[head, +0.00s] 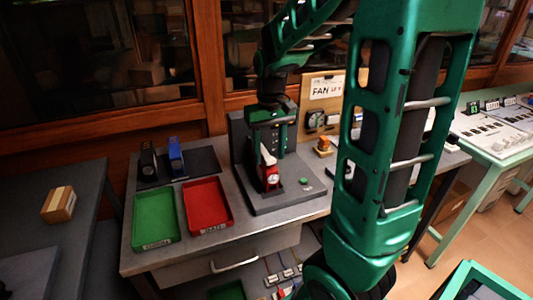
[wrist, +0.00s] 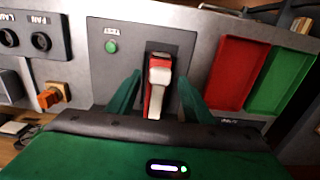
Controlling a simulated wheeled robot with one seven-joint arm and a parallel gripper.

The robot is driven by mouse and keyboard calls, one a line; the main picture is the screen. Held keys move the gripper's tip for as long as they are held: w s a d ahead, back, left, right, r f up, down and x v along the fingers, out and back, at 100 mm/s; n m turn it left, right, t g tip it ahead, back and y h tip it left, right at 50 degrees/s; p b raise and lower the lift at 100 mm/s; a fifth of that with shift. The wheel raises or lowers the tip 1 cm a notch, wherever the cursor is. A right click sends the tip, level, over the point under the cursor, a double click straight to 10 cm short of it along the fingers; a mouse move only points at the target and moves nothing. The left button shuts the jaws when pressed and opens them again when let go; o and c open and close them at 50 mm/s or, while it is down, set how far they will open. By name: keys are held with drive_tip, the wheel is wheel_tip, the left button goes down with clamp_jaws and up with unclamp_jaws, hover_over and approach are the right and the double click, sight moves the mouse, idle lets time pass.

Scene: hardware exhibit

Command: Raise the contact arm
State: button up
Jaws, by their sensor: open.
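The contact arm is a white lever (head: 267,155) on a red body (head: 270,178), standing on a dark grey base plate on the bench. In the wrist view the white lever (wrist: 160,75) points toward me, with the red part (wrist: 150,98) along its side. My gripper (wrist: 159,78) is open, with one green finger on each side of the lever and visible gaps between. In the head view my gripper (head: 272,128) is above and at the lever from behind; its fingertips are hard to make out there. The lever's lower end is partly hidden.
A green button (head: 304,181) sits on the plate right of the contact arm. A red tray (head: 207,204) and a green tray (head: 155,217) lie to the left, with black and blue devices behind. An orange-topped part (head: 323,146) stands to the right.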

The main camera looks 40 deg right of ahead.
drive_tip(key=shift+f, duration=0.2)
drive_tip(key=shift+c, duration=0.4)
clamp_jaws()
